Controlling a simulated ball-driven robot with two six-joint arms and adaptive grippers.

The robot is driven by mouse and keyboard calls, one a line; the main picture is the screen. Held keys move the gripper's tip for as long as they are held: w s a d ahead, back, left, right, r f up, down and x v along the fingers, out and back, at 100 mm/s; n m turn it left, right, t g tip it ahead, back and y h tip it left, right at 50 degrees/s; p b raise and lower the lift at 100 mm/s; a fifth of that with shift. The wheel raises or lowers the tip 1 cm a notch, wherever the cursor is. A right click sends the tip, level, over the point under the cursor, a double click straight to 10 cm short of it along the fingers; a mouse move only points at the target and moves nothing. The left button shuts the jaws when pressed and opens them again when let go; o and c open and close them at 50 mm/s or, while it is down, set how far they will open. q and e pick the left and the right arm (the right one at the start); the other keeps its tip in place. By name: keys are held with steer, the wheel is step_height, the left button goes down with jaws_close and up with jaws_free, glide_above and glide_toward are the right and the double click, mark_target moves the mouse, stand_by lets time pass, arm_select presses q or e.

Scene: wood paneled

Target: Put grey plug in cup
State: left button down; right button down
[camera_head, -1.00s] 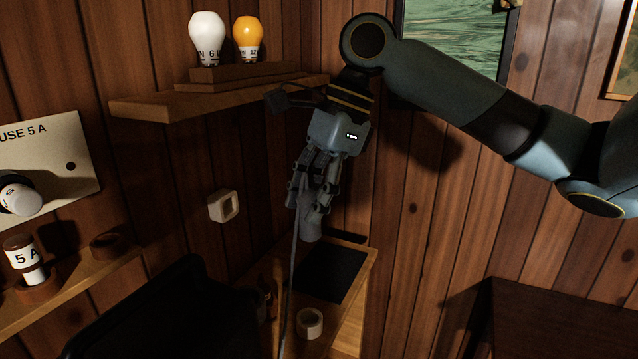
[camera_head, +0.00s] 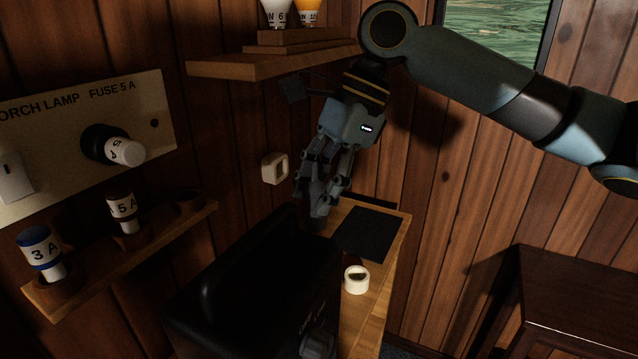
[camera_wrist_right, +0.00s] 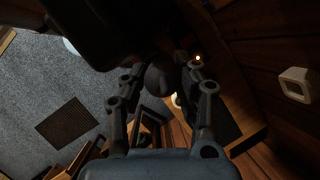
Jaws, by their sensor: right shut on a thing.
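My right gripper (camera_head: 322,195) is shut on the grey plug (camera_head: 318,212) and holds it in the air, above the black bulky object and to the left of the black mat. The plug also shows as a dark rounded shape between the fingers in the right wrist view (camera_wrist_right: 158,80). A small cream cup (camera_head: 356,280) stands upright on the wooden cabinet, below and to the right of the plug in the head view. The plug and cup are apart. A little of a cream thing shows past the fingers in the wrist view; I cannot tell what it is. My left gripper is out of view.
A black bulky object (camera_head: 235,290) fills the lower middle. A black mat (camera_head: 369,234) lies on the wooden cabinet (camera_head: 392,262). A cream wall fitting (camera_head: 275,168) is left of the gripper. A bulb shelf (camera_head: 265,62) is above; a fuse shelf (camera_head: 185,225) is left.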

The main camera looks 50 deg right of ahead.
mark_target(319, 222)
step_height(319, 222, down, 4)
steer(key=shift+s+d+b, duration=0.1)
steer(key=shift+b, duration=0.25)
steer(key=shift+f, duration=0.7)
arm_select(q)
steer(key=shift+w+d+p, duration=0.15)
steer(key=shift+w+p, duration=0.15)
steer(key=shift+p, duration=0.1)
arm_select(e)
steer(key=shift+f, duration=0.8)
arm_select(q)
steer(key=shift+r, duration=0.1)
arm_select(e)
steer(key=shift+f, duration=0.2)
steer(key=c, duration=1)
jaws_free()
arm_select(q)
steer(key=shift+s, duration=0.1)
arm_select(e)
steer(key=shift+o, duration=0.4)
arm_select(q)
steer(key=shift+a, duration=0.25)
arm_select(e)
steer(key=shift+d, duration=0.1)
